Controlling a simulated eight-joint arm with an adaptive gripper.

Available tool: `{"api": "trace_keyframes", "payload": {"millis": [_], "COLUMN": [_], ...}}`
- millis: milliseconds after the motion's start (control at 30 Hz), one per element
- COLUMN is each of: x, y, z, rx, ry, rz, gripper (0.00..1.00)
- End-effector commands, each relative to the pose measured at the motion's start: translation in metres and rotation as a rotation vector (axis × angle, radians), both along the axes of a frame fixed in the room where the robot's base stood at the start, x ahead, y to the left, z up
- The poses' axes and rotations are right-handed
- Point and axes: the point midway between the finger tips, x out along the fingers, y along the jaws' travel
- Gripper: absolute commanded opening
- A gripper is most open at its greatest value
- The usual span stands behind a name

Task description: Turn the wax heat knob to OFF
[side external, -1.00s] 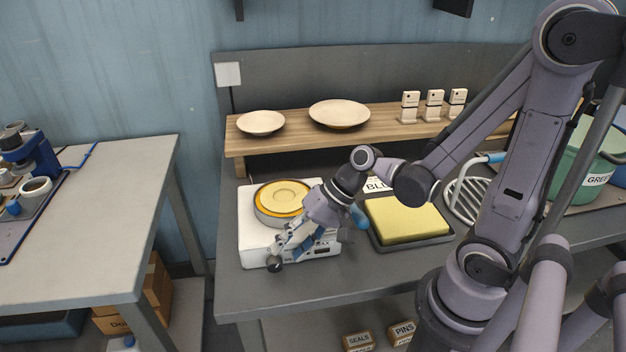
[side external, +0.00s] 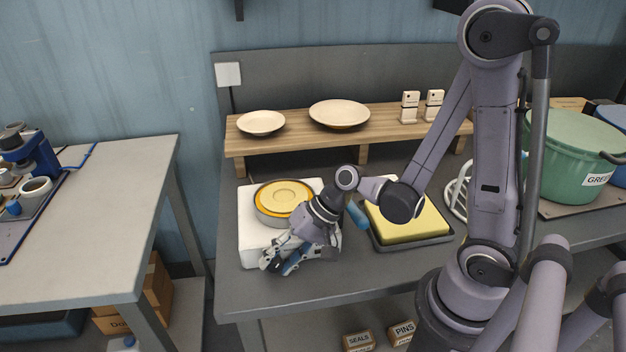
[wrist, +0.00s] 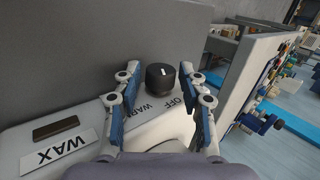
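The wax heat knob (wrist: 160,80) is a black round knob with a short white mark on top, on the white heater's front. OFF and WARM labels are printed beside it in the wrist view; I cannot tell surely which setting the mark points to. My gripper (wrist: 158,68) is open, with one blue-padded finger on each side of the knob; visible gaps remain between pads and knob.
A round pan of yellow wax (side external: 284,195) sits on the heater. A yellow block in a dark tray (side external: 408,243) stands to its right. A wooden shelf (side external: 375,140) with plates is behind. The bench front (side external: 330,285) is clear.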

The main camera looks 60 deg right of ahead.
Motion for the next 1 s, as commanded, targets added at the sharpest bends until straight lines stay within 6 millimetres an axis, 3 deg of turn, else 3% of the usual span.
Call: {"api": "trace_keyframes", "payload": {"millis": [33, 133, 167, 567, 1000], "x": [0.0, 0.0, 0.0, 0.0004, 0.0039], "y": [0.0, 0.0, 0.0, 0.0013, 0.005], "z": [0.0001, 0.0001, 0.0001, 0.0013, 0.004], "rx": [0.0, 0.0, 0.0, -0.041, -0.231], "ry": [0.0, 0.0, 0.0, 0.04, 0.228], "rz": [0.0, 0.0, 0.0, 0.004, 0.006], "gripper": [0.3, 0.01, 0.0, 0.0, 0.0]}}
